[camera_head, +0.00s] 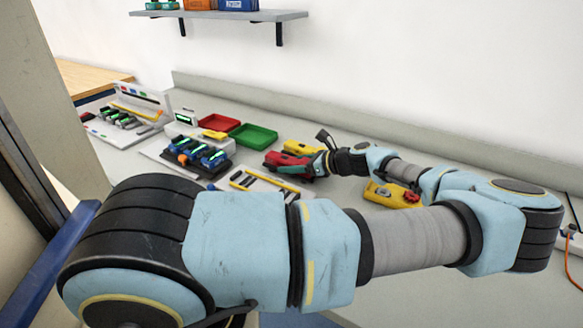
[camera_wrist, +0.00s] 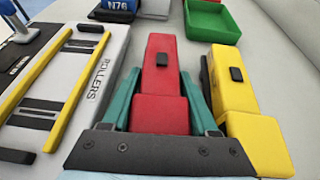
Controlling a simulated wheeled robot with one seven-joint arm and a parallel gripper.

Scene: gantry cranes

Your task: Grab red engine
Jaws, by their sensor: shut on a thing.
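The red engine (camera_wrist: 160,90) is a red block with a black knob on top, in the middle of the wrist view. In the head view the red engine (camera_head: 287,160) sits on the bench near the end of my arm. My gripper (camera_wrist: 160,98) is shut on it, with one green finger on each side. The finger tips reach about halfway along the engine. In the head view my gripper (camera_head: 318,164) partly hides the engine's right end. I cannot tell whether the engine is lifted off the bench.
A yellow engine (camera_wrist: 240,95) stands close to the right finger. A rollers tray (camera_wrist: 98,88) with yellow bars lies to the left. Green (camera_head: 254,134) and red (camera_head: 219,122) trays lie beyond. A shelf (camera_head: 225,15) hangs on the wall.

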